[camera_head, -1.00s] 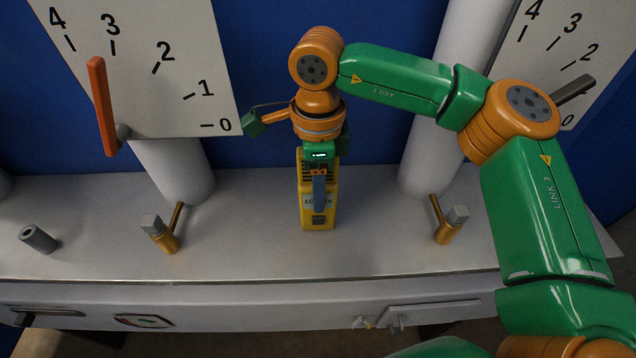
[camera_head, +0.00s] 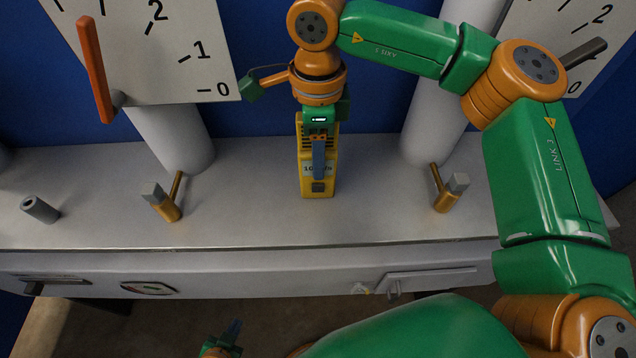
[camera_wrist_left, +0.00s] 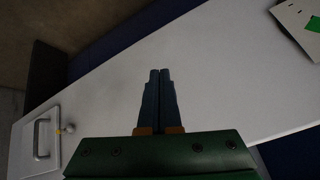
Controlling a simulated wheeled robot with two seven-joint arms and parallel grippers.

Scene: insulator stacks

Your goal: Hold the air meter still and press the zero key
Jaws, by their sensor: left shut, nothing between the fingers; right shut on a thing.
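The yellow air meter (camera_head: 318,185) stands upright on the grey bench near its middle, with a small display and a dark key low on its front. My right gripper (camera_head: 319,160) reaches down over the meter from behind and is shut on it; its blue finger covers part of the front. My left gripper (camera_head: 234,328) is low in the head view, in front of the bench and well apart from the meter. In the left wrist view its two blue fingers (camera_wrist_left: 159,90) are together with nothing between them. The meter is not visible in that view.
Brass valves with grey handles (camera_head: 163,203) (camera_head: 447,193) stand either side of the meter. A grey cylinder (camera_head: 40,209) lies at the left. Scale boards with an orange pointer (camera_head: 95,70) and a dark pointer (camera_head: 583,53) stand behind. The bench front edge lies between my left gripper and the meter.

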